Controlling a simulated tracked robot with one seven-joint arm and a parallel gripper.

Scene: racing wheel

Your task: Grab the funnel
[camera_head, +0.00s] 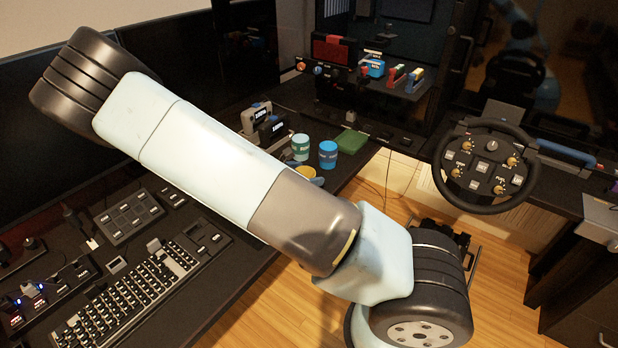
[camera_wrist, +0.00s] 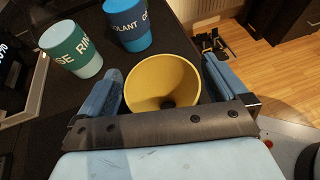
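The funnel is a yellow cone with its wide mouth toward the wrist camera and a dark hole at the bottom. It sits in the middle of the wrist view (camera_wrist: 150,80) at the desk's edge. A bit of its yellow rim shows past my arm in the head view (camera_head: 305,172). My gripper (camera_wrist: 162,70) has its two blue fingers apart, one on each side of the funnel. The fingers are close to its rim, and I see no clear grip on it. The lower part of the funnel is hidden by the gripper's dark bar.
A green-and-pale cup (camera_head: 300,147) and a blue cup (camera_head: 328,154) stand just beyond the funnel. A green block (camera_head: 351,141) lies farther back. A keyboard (camera_head: 130,295) is at the left. A racing wheel (camera_head: 486,165) stands at the right. Open wooden floor lies between.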

